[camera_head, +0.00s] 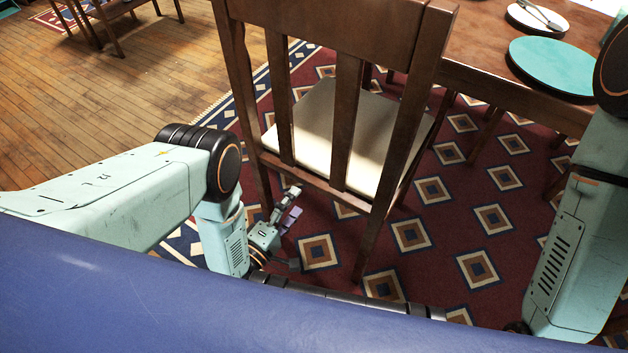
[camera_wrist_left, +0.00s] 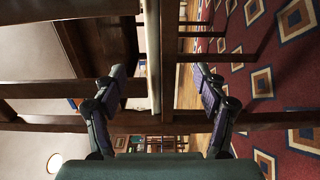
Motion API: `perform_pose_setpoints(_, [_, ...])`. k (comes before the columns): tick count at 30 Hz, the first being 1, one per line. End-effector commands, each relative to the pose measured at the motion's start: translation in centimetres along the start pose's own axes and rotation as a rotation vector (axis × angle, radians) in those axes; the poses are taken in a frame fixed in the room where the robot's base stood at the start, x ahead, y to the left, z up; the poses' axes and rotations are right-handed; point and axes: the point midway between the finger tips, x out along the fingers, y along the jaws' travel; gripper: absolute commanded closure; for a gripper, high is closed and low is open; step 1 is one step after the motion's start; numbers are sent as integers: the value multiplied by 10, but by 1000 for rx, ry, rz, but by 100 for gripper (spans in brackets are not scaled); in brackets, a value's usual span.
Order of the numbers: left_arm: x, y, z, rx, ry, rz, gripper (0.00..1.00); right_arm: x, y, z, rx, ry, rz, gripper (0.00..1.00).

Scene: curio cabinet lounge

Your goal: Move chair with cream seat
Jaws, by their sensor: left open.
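The chair with the cream seat (camera_head: 335,125) stands upright on the patterned rug, its dark wooden slatted back towards me. My left gripper (camera_head: 293,228) is low behind the chair, below seat height and near its rear legs. Its fingers are spread, with nothing seen held between them. In the left wrist view, turned sideways, the open left gripper (camera_wrist_left: 158,82) faces the chair's dark frame and the pale seat edge (camera_wrist_left: 154,60). The frame lies between and beyond the fingertips; I cannot tell whether they touch. My right arm comes down at the right; its gripper is not seen.
A wooden table (camera_head: 480,50) stands beyond the chair at the upper right, bearing a teal plate (camera_head: 552,66) and a white plate (camera_head: 538,20) with cutlery. Another piece of wooden furniture (camera_head: 105,25) is at the upper left. Wooden floor (camera_head: 120,100) lies open at the left.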

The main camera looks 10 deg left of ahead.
Motion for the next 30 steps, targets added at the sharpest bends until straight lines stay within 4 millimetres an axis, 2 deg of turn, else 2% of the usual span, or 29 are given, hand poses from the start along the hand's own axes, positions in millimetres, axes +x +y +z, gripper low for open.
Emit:
perform_pose_setpoints(1, [13,-2,1,0,-3,4,28,7,0,0,0,0,0,60])
perform_pose_setpoints(9, [69,-3,0,1,-3,2,28,30,0,0,0,0,0,60])
perform_pose_setpoints(15, [97,0,-1,1,-5,1,28,32,0,0,0,0,0,60])
perform_pose_setpoints(20, [105,0,-2,0,-4,-1,28,32,0,0,0,0,0,60])
perform_pose_setpoints(27, [106,-1,-2,0,-4,-2,28,32,0,0,0,0,0,60])
perform_pose_setpoints(30, [106,-1,-2,0,-4,-2,35,32,0,0,0,0,0,60])
